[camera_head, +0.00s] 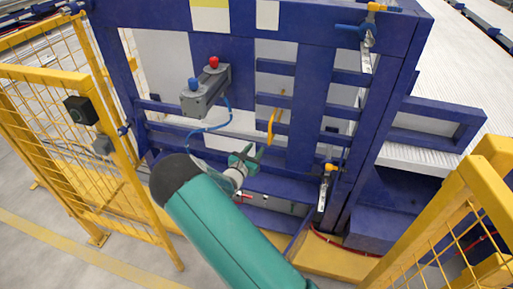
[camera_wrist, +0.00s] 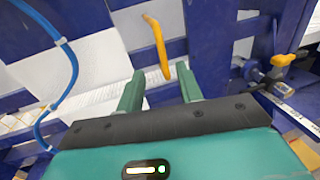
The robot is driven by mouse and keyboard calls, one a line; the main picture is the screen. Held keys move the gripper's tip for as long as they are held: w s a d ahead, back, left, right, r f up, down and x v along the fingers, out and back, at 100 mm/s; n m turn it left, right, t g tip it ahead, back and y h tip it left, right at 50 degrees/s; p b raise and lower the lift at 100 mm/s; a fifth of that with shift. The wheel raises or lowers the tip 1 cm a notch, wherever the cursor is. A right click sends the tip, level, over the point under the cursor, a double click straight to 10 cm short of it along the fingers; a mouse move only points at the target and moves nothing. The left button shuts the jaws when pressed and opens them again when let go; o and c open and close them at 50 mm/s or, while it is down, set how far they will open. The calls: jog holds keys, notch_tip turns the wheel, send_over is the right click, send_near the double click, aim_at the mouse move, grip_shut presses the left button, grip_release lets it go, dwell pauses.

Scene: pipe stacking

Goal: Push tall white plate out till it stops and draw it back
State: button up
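White plate surfaces show behind the blue frame: a tall one at the left (camera_head: 160,62) and a narrower piece behind the blue bars (camera_head: 274,84). I cannot tell for sure which is the task's tall white plate. A yellow handle (camera_head: 271,127) stands out in front of the bars; it also shows in the wrist view (camera_wrist: 157,45), with white (camera_wrist: 172,18) behind it. My gripper (camera_head: 251,155) is just below and left of the handle. In the wrist view its two fingers (camera_wrist: 160,88) are apart with nothing between them, and the handle's lower end is beyond them.
A grey box with red and blue buttons (camera_head: 206,90) is on the frame at the left, with a blue cable (camera_head: 208,128) hanging from it. Toggle clamps with yellow knobs (camera_head: 331,168) are at the right. Yellow fences (camera_head: 90,150) stand at both sides.

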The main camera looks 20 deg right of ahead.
aim_at(269, 131)
jog(key=x, duration=1.5)
jog(key=shift+w+d, duration=0.2)
jog(key=shift+c, duration=0.3)
grip_shut()
